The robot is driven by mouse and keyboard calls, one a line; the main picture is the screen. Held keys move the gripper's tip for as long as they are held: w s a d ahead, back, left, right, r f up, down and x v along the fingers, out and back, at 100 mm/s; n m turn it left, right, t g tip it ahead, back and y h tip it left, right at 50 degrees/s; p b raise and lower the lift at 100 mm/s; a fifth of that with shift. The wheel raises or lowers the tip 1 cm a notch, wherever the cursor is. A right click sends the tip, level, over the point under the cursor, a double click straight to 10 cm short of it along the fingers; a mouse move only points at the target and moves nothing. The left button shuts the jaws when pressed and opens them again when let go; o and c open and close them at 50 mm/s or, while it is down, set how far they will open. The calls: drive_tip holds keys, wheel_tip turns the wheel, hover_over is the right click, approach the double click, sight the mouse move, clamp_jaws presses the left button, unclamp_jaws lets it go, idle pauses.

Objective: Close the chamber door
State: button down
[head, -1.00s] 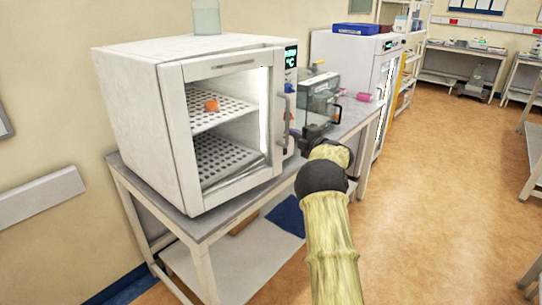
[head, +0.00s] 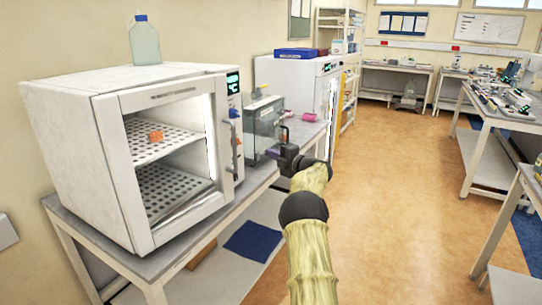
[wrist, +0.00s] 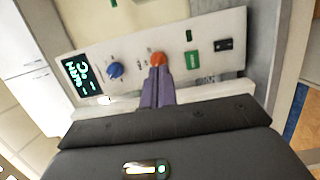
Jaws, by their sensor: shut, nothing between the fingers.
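The white chamber (head: 70,115) stands on a bench at the left of the head view. Its glazed door (head: 118,155) has an upright handle (head: 233,128) at its right side. The door lies close to the front; I cannot tell if it is flush. Perforated shelves and an orange item (head: 157,136) show inside. My gripper (wrist: 158,72) is shut and empty. In the wrist view its purple fingers point at a control panel (wrist: 130,45) with a blue knob and an orange knob; I cannot tell if they touch. In the head view the wrist is right of the chamber; the fingertips are unclear.
A small glass-sided instrument (head: 262,125) and a pink item (head: 309,117) stand on the bench right of the chamber. A bottle (head: 145,42) stands on top of the chamber. A white cabinet (head: 290,75) is behind. The floor (head: 400,190) at right is open.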

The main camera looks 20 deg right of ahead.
drive_tip(key=s+r+m+h, duration=0.3)
drive_tip(key=s+m+h, duration=0.2)
drive_tip(key=m+h, duration=0.65)
drive_tip(key=s+a+f+m+g+y, duration=0.1)
drive_tip(key=s+a+f+m+g, duration=0.2)
drive_tip(key=s+a, duration=0.5)
drive_tip(key=s+a+f+m+g+y, duration=0.2)
drive_tip(key=s+a+f+m+g, duration=0.2)
drive_tip(key=s, duration=1.5)
drive_tip(key=s+a+f+m+g+y, duration=0.1)
drive_tip(key=s+a+f+m+g, duration=0.3)
drive_tip(key=s+a+f+g, duration=0.3)
drive_tip(key=s+a+f, duration=0.3)
drive_tip(key=s+a, duration=0.4)
drive_tip(key=shift+s+y, duration=0.25)
drive_tip(key=shift+y, duration=0.1)
